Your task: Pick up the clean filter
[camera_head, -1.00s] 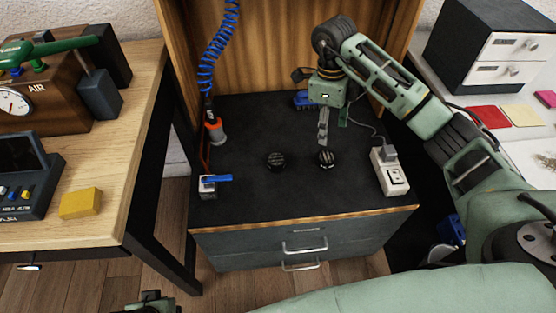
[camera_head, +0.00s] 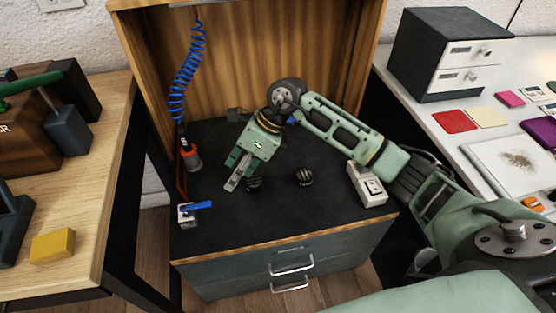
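Two small round dark filters lie on the black top of the cabinet. The left filter (camera_head: 254,184) looks all dark and is partly overlapped by my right gripper. The right filter (camera_head: 304,177) shows lighter stripes on top. I cannot tell for certain which one is the clean filter. My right gripper (camera_head: 236,173) points down and to the left, just left of the left filter. Its fingers look apart, with nothing seen between them. My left gripper is out of view.
A small box with a blue lever (camera_head: 195,211) sits at the cabinet's front left corner. An orange-tipped air nozzle (camera_head: 191,158) on a blue coiled hose (camera_head: 187,75) is behind it. A white switch box (camera_head: 368,184) stands at the right. The front middle of the top is clear.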

